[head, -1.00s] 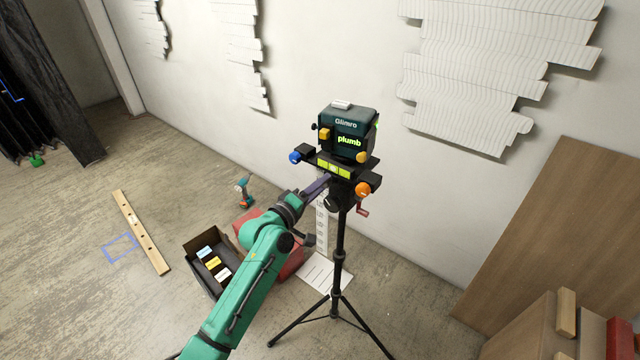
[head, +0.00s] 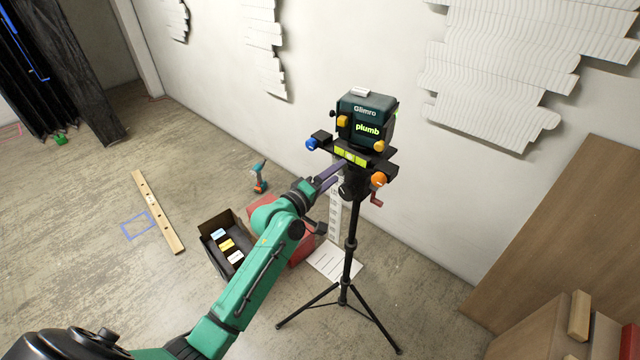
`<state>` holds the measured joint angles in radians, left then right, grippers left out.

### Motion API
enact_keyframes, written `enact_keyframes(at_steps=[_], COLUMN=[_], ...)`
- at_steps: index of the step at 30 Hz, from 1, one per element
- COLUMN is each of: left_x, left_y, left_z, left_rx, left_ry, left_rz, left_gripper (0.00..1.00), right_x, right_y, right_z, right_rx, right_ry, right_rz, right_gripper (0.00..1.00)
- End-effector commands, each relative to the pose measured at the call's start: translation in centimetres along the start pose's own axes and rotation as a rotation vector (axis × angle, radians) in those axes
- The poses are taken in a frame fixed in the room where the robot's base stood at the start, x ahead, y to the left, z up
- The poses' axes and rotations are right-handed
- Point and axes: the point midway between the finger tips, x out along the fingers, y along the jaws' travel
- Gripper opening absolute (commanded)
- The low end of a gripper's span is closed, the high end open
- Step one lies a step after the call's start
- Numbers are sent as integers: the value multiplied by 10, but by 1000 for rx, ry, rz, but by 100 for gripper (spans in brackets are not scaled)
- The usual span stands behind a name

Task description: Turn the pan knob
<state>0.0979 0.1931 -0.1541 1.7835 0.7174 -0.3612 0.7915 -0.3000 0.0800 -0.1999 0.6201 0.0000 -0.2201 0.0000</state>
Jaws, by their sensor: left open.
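The tripod head carries a dark device (head: 366,122) with a lit "plumb" display. A blue knob (head: 312,144) sticks out at its left and an orange knob (head: 379,179) at its lower right. A round black knob (head: 353,187) sits just below the head. Yellow knobs (head: 342,121) show on the device. I cannot tell from labels which one is the pan knob. My left gripper (head: 338,172) is open, its purple fingers just left of the head, below the yellow-green level strip and between the blue and orange knobs. Contact cannot be told. My right gripper is out of view.
The black tripod (head: 350,244) stands on spread legs near the wall. A black box (head: 207,237) with labelled items, a red case (head: 301,252) and a drill (head: 260,177) lie left of it. A wooden board (head: 560,235) leans at right.

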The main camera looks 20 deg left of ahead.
Motion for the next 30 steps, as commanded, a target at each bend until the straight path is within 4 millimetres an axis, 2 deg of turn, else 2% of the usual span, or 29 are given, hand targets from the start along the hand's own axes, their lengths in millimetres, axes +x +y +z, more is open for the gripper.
enact_keyframes(at_steps=[5, 12, 15, 20, 30], left_x=[-39, -109, -127, -138, -138], left_y=[-5, -6, -4, -1, 0], left_z=[2, 2, 1, 0, 0], left_rx=[2, 3, 2, 1, 1], left_ry=[-1, -3, -1, -1, 0], left_rz=[-3, -5, -4, 0, 0], left_gripper=[69, 69, 69, 69, 69], right_x=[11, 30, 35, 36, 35], right_y=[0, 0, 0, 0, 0], right_z=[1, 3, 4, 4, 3], right_rx=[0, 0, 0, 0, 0], right_ry=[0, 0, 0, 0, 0], right_rz=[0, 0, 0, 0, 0], right_gripper=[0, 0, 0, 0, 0])
